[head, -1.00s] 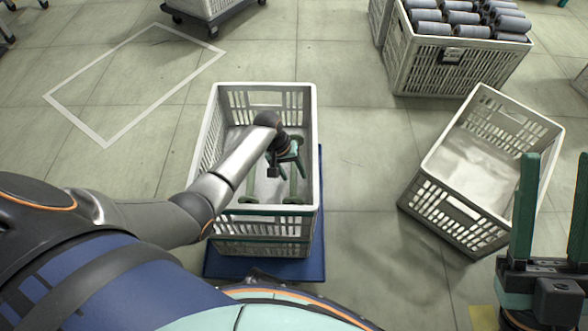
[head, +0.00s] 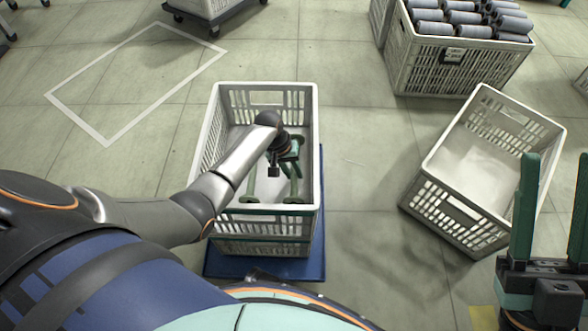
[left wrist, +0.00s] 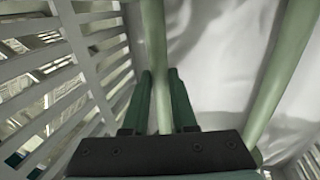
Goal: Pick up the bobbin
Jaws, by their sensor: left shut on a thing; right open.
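Two slim green bobbins with round flanges lie in the white crate (head: 313,150) in the head view, one on the left (head: 250,190) and one on the right (head: 295,190). My left gripper (head: 291,158) is down inside the crate, over the far part of the right bobbin. In the left wrist view its two dark green fingers (left wrist: 162,78) are shut on a green bobbin shaft (left wrist: 153,45). A second green shaft (left wrist: 285,70) runs to the right, apart from the fingers. The far ends of the bobbins are hidden. My right gripper (head: 548,215) is open and empty at the right edge.
The crate walls stand close around my left gripper. The crate rests on a blue base (head: 225,262). A tilted, empty-looking white crate (head: 440,205) stands to the right. A crate (head: 455,70) full of grey spools is behind it. Floor between the crates is clear.

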